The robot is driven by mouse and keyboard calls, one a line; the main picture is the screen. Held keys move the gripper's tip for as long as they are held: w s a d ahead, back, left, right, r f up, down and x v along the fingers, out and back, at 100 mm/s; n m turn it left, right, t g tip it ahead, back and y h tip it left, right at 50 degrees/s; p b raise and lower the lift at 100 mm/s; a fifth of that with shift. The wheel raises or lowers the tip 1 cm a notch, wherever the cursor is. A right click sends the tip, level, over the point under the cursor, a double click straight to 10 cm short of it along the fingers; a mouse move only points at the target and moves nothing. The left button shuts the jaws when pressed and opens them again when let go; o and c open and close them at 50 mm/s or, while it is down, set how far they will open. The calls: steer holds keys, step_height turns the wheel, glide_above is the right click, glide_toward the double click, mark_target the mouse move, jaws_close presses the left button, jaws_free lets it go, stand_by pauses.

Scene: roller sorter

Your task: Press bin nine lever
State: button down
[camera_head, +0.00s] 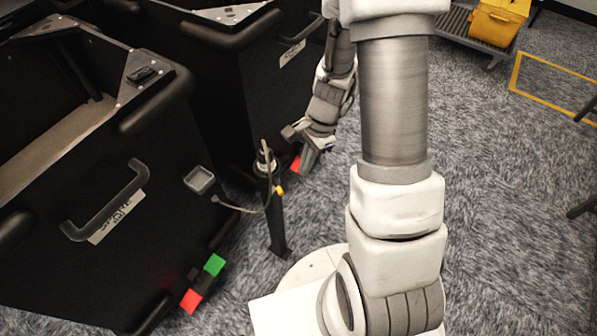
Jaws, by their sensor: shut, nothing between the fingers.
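My gripper (308,163) reaches down in front of the second black bin (222,88), its fingers shut and empty. A small red lever or pedal (295,164) at that bin's lower edge shows just left of the fingertips; I cannot tell whether they touch. Any green piece beside it is hidden. The nearer black bin (160,120) on the left has a green pedal (214,264) and a red pedal (190,300) at its lower right edge.
A thin black post (276,225) with a cable stands between the nearer bin and my arm, close to my gripper. A yellow container (498,22) sits on a grey roller rack at the top right. A yellow floor outline (560,67) lies on open grey carpet.

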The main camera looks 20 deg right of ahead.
steer(key=p+v, duration=0.2)
steer(key=v, duration=0.4)
steer(key=shift+r, duration=0.3)
steer(key=s+a+r+n+t+h, duration=0.1)
steer(key=s+r+n+t, duration=0.1)
steer(key=s+r+n, duration=0.45)
steer(key=s+a+r+n+t+h, duration=0.15)
steer(key=r+n, duration=0.25)
steer(key=r, duration=0.6)
steer(key=s+a+r+n+t, duration=0.1)
steer(key=s+r+n+t, duration=0.3)
steer(key=r, duration=0.5)
step_height(320, 180, up, 15)
steer(key=g+p, duration=0.1)
steer(key=p, duration=1.4)
steer(key=shift+r+n+p, duration=0.25)
steer(key=shift+n+p, duration=0.1)
steer(key=shift+w+a, duration=0.15)
